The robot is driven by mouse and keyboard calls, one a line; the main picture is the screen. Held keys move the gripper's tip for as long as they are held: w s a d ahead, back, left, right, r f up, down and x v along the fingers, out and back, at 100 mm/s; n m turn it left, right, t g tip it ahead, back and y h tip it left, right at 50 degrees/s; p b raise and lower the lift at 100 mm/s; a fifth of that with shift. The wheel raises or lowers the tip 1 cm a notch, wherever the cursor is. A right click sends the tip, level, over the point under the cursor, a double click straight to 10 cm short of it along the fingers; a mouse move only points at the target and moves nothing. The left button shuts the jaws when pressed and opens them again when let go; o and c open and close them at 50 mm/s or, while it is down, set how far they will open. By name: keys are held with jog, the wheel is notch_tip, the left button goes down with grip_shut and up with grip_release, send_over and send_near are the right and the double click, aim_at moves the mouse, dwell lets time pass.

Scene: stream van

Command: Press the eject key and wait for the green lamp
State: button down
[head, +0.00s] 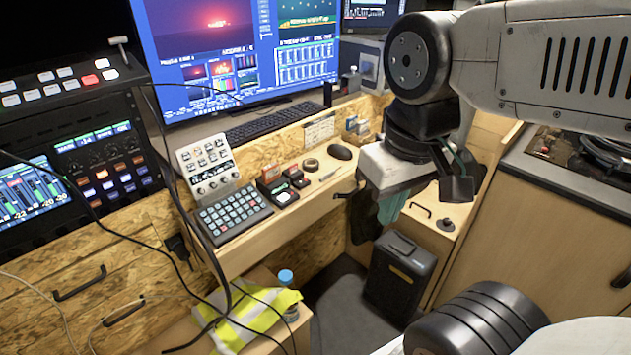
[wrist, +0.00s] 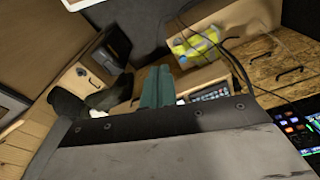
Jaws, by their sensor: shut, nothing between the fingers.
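Small dark units (head: 272,180) stand on the wooden desk right of the keypad. One has a reddish top, and a lower one has a pale top (head: 285,197). I cannot read which carries the eject key, nor tell a lit green lamp. My gripper (head: 391,212) has teal fingers, shut and empty, hanging right of the desk and above the black case, well apart from the small units. In the wrist view the teal fingers (wrist: 157,84) are together, with the keypad (wrist: 212,94) partly hidden behind the gripper body.
The desk holds a button keypad (head: 233,212), a white control panel (head: 207,165), a keyboard (head: 266,121), a tape roll (head: 311,165) and a mouse (head: 341,152). Cables hang at left.

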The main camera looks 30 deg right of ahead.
jog(key=shift+w+d, duration=0.15)
jog(key=shift+d, duration=0.1)
jog(key=w+a+f+m+t+y, duration=0.1)
jog(key=w+a+m+y, duration=0.25)
jog(key=w, duration=0.55)
jog(key=w+a+f+m+t+y, duration=0.1)
jog(key=w+a+m+t+y, duration=0.25)
jog(key=w, duration=0.65)
jog(key=w+d+f+m+t+h, duration=0.1)
jog(key=w+d+f+m, duration=0.1)
jog(key=w+f+m, duration=0.3)
jog(key=w+d+f+m+t+h, duration=0.1)
jog(key=w+d+f+m, duration=0.2)
jog(key=w+f+m, duration=0.3)
jog(key=w+m, duration=0.3)
jog(key=w, duration=0.4)
jog(key=shift+f+h, duration=0.2)
jog(key=shift+h, duration=0.1)
jog(key=shift+w+d, duration=0.1)
